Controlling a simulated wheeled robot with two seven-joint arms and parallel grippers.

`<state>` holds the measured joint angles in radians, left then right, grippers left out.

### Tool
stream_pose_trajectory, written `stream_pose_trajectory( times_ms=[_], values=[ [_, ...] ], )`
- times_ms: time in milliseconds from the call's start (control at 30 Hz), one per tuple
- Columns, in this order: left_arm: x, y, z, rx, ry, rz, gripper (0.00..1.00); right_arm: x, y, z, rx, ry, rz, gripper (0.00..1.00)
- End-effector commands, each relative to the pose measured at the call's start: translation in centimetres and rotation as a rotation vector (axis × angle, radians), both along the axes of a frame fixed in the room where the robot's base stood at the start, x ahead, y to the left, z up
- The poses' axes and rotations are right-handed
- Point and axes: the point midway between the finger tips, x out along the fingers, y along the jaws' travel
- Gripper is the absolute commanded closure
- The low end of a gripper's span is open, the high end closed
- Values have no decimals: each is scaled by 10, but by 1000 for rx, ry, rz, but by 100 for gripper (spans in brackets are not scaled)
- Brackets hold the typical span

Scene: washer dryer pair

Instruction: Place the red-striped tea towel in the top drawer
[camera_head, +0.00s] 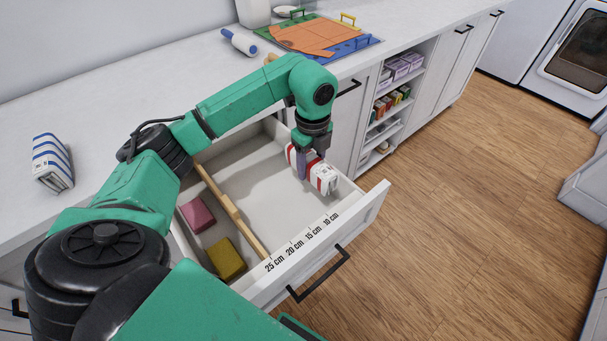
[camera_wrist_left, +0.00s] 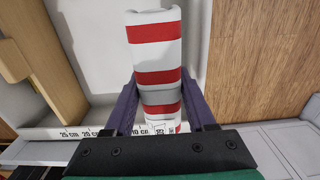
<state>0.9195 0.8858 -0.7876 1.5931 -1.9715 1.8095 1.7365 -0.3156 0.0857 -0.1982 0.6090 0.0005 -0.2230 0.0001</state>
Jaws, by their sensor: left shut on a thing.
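The red-striped tea towel (camera_head: 323,177) is a folded white bundle with red bands. My left gripper (camera_head: 310,166) is shut on it, with one finger on each side, and the towel is at the right end of the open top drawer (camera_head: 261,174). The towel also shows in the left wrist view (camera_wrist_left: 154,50), between the fingers of the left gripper (camera_wrist_left: 163,105). I cannot tell whether the towel touches the drawer floor. My right gripper is not in view.
A wooden divider (camera_head: 221,197) splits the drawer; a pink block (camera_head: 198,215) and a yellow block (camera_head: 226,258) lie left of it. The drawer front carries centimetre marks. A blue-striped towel (camera_head: 52,163) stands on the counter. The drawer's middle is bare.

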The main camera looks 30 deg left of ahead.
Motion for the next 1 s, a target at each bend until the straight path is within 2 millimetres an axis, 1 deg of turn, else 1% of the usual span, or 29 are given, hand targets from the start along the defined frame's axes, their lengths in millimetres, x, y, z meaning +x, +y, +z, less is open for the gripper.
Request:
stream_pose_trajectory(
  times_ms=[33,100,267,400,500,667,767,800,833,867,1000],
  values=[
    [-1,0,-14,1,6,1,100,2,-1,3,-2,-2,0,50],
    [-1,0,-31,1,5,0,100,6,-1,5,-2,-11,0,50],
    [0,0,-56,0,3,0,100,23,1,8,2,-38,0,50],
    [0,0,-83,0,2,-1,100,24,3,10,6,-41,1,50],
    [1,0,-90,0,0,-1,100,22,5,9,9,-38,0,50],
    [1,0,-90,1,-1,-1,100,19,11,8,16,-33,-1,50],
    [1,0,-93,0,-1,-1,100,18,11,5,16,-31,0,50],
    [1,0,-92,1,-1,-1,33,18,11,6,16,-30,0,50],
    [1,0,-92,1,-1,-1,21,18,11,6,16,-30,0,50],
    [1,0,-92,0,-1,-1,14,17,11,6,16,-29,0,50],
    [1,0,-91,0,0,-1,14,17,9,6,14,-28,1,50]
  ],
)
